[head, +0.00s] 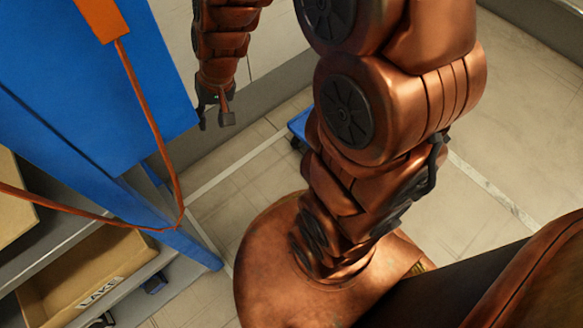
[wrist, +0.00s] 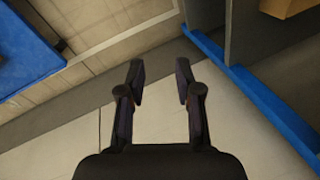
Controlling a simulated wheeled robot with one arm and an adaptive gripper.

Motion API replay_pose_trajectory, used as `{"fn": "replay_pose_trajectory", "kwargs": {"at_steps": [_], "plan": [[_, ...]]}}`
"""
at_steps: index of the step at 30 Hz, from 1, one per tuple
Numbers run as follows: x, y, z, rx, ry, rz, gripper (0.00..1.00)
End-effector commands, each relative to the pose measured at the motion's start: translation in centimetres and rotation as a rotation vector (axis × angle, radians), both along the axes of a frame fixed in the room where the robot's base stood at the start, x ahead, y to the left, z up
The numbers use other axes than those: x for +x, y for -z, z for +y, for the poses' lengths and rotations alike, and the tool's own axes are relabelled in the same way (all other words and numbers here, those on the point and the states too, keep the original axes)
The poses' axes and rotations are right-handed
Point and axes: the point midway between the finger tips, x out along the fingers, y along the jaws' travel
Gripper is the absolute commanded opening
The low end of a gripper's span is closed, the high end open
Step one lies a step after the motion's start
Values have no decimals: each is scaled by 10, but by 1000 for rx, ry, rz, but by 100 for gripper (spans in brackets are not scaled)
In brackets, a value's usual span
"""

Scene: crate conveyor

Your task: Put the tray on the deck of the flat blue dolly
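The flat blue dolly (head: 299,122) shows only as a small corner in the head view, on the floor behind my arm. More of the dolly (wrist: 32,48) shows at the upper left of the wrist view, cut off by the picture edge. My gripper (head: 215,118) hangs above the floor, left of the dolly in the head view. In the wrist view my gripper (wrist: 160,72) has its fingers apart with only floor between them. I cannot make out a tray in either view.
A blue upright panel (head: 75,75) with an orange cable (head: 150,115) stands at the left. Below it, a shelf holds a cardboard-coloured box (head: 85,275) with a label. A blue-edged unit (wrist: 262,98) is at the right of the wrist view. Open tiled floor (head: 255,190) lies between.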

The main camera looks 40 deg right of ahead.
Motion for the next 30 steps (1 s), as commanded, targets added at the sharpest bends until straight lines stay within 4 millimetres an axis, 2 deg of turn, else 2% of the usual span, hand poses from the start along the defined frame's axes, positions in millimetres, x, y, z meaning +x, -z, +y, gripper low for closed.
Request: {"fn": "replay_pose_trajectory", "kwargs": {"at_steps": [1, 4, 9, 12, 15, 18, 21, 30], "plan": [[-22, -9, 3, -14, -43, 26, 34], [-66, -20, 4, -43, -117, 96, 34], [-141, -38, -6, -108, -222, 224, 34], [-182, -47, -15, -148, -264, 294, 34], [-211, -54, -25, -182, -291, 350, 34], [-230, -59, -31, -205, -305, 384, 34], [-240, -61, -35, -216, -312, 406, 34], [-241, -62, -36, -217, -314, 410, 34]]}}
